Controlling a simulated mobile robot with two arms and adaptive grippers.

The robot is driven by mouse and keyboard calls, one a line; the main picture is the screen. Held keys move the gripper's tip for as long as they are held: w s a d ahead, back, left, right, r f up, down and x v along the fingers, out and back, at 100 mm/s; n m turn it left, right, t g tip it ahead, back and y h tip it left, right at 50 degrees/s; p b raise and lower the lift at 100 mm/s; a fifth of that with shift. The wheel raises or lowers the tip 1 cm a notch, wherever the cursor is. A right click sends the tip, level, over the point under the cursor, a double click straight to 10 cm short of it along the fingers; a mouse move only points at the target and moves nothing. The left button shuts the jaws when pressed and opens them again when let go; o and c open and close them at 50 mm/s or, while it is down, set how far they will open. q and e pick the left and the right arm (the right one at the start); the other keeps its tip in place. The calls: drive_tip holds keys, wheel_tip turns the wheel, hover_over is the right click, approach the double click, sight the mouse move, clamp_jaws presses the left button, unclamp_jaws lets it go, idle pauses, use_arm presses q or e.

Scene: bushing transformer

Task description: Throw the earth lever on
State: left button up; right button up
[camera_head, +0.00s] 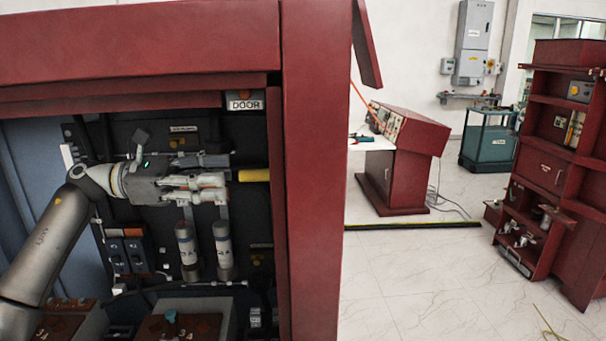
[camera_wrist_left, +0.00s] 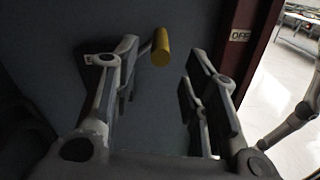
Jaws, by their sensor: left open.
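The earth lever shows as a yellow cylindrical handle (camera_head: 255,175) inside the red cabinet, close to its right post. It also shows in the left wrist view (camera_wrist_left: 161,46), on a thin grey rod. My left gripper (camera_head: 229,176) reaches into the cabinet from the left, its fingers pointing right at the handle. In the left wrist view the gripper (camera_wrist_left: 160,68) is open and the yellow handle appears between and just beyond the fingertips. I cannot tell whether a finger touches it. My right gripper is not in view.
The red cabinet post (camera_head: 312,180) stands close right of the handle. Two grey cylinders (camera_head: 222,250) hang below the gripper. A small label (camera_head: 245,100) is above the handle. A red console (camera_head: 400,160) and red shelf unit (camera_head: 550,165) stand further right, with clear tiled floor between.

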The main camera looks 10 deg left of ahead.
sight(251, 174)
use_arm(q)
drive_tip(key=p+x, duration=0.4)
drive_tip(key=x, duration=0.2)
drive_tip(key=shift+d+r, duration=0.1)
drive_tip(key=shift+d, duration=0.2)
drive_tip(key=shift+p+x, duration=0.4)
drive_tip(key=shift+x, duration=0.75)
drive_tip(key=shift+w+d, duration=0.1)
drive_tip(key=shift+w, duration=0.05)
drive_tip(key=shift+f, duration=0.25)
drive_tip(key=shift+c, duration=0.3)
drive_tip(key=c, duration=0.5)
clamp_jaws()
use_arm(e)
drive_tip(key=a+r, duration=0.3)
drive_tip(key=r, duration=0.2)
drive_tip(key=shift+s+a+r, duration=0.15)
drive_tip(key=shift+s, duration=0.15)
